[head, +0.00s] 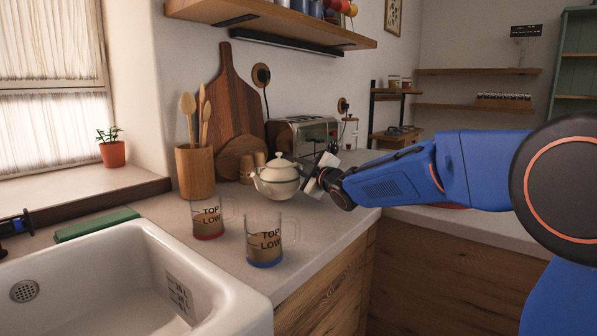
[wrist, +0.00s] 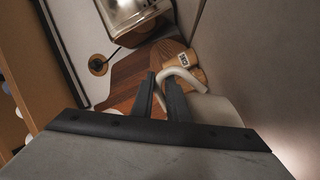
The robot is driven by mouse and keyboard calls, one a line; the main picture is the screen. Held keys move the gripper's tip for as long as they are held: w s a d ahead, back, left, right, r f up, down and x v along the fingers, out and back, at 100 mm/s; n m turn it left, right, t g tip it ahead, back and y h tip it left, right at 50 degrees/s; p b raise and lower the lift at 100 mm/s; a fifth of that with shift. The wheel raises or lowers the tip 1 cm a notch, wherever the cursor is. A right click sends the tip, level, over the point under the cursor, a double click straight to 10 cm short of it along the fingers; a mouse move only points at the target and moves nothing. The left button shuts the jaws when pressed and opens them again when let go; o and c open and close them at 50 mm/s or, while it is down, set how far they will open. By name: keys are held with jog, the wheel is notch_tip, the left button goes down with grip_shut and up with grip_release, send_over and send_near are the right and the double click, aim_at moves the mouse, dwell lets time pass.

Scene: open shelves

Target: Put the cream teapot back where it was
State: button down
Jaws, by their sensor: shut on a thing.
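The cream teapot (head: 277,178) is at the middle of the counter in the head view, its spout toward the left. I cannot tell whether its base touches the counter. My gripper (head: 318,178) is at its right side, shut on its handle. In the wrist view my gripper's fingers (wrist: 162,98) close on the pale curved handle (wrist: 183,75), and part of the teapot body (wrist: 215,110) shows to the right of the fingers. Two glass mugs with brown liquid stand in front of the teapot, one with a red base (head: 207,219) and one with a blue base (head: 264,242).
A wooden utensil pot (head: 195,172), cutting boards (head: 226,100) and a toaster (head: 303,133) stand along the wall behind. The white sink (head: 120,280) is at front left, with a green sponge-like block (head: 97,225) at its back edge. Counter (head: 335,222) right of the mugs is clear.

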jog(key=shift+f, duration=0.55)
jog(key=shift+f, duration=0.15)
jog(key=c, duration=1.7)
grip_release()
jog(key=v, duration=1.2)
